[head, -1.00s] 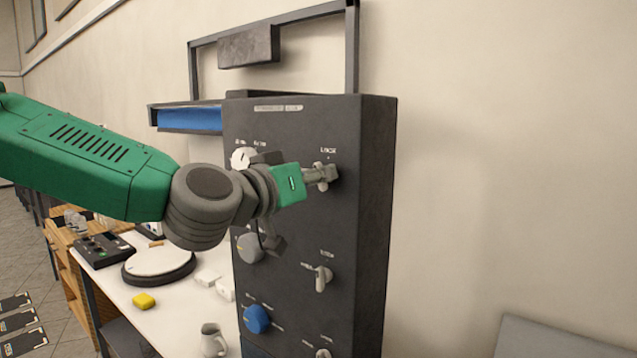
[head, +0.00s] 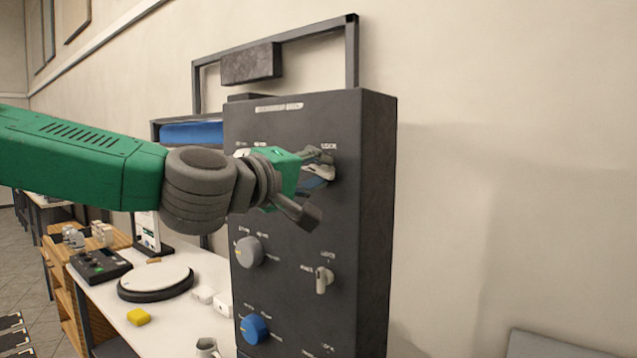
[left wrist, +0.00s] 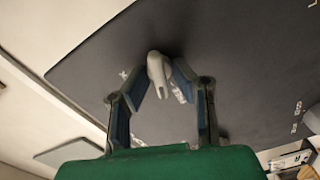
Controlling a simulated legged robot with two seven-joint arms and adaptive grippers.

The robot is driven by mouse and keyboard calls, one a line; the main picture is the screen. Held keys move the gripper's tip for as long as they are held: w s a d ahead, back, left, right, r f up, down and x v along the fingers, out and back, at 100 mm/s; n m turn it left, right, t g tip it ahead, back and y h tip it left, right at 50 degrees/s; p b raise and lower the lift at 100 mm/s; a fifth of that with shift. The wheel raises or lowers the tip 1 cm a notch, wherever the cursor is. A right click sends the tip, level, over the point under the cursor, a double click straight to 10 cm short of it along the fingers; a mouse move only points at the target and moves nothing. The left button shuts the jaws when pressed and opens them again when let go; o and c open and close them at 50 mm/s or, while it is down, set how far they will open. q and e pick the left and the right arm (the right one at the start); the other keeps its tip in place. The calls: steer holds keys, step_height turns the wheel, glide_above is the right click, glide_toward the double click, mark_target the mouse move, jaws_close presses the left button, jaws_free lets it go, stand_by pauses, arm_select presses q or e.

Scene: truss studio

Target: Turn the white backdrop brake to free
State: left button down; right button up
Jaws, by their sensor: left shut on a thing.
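The tall dark control panel (head: 310,235) stands against the wall, with a column of brake levers on its right side. My left gripper (head: 319,170) is at the top-right lever, level with the white knob (head: 241,153), and largely covers it in the head view. In the left wrist view, the pale grey brake lever (left wrist: 157,72) stands between the two fingers of my left gripper (left wrist: 161,86), which are shut on it. A LOCK label shows above the lever; its exact angle is hard to tell. My right gripper is not in view.
Below are a second brake lever (head: 324,280), a grey knob (head: 249,252) and a blue knob (head: 255,329). At left, a white table holds a round turntable (head: 155,284), a yellow block (head: 139,317) and a mug (head: 207,348). The right side by the wall is open.

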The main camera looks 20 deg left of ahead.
arm_select(q)
steer(key=shift+w+a+n+b, duration=0.1)
steer(key=shift+n+b, duration=0.35)
steer(key=shift+n, duration=0.4)
steer(key=shift+w+a+n+b, duration=0.1)
steer(key=shift+n+b, duration=0.3)
steer(key=shift+n, duration=0.75)
steer(key=c, duration=1.6)
jaws_free()
steer(key=shift+w+f, duration=0.15)
steer(key=shift+s+a, duration=0.15)
steer(key=shift+s, duration=0.15)
steer(key=v, duration=1.1)
steer(key=shift+s, duration=0.1)
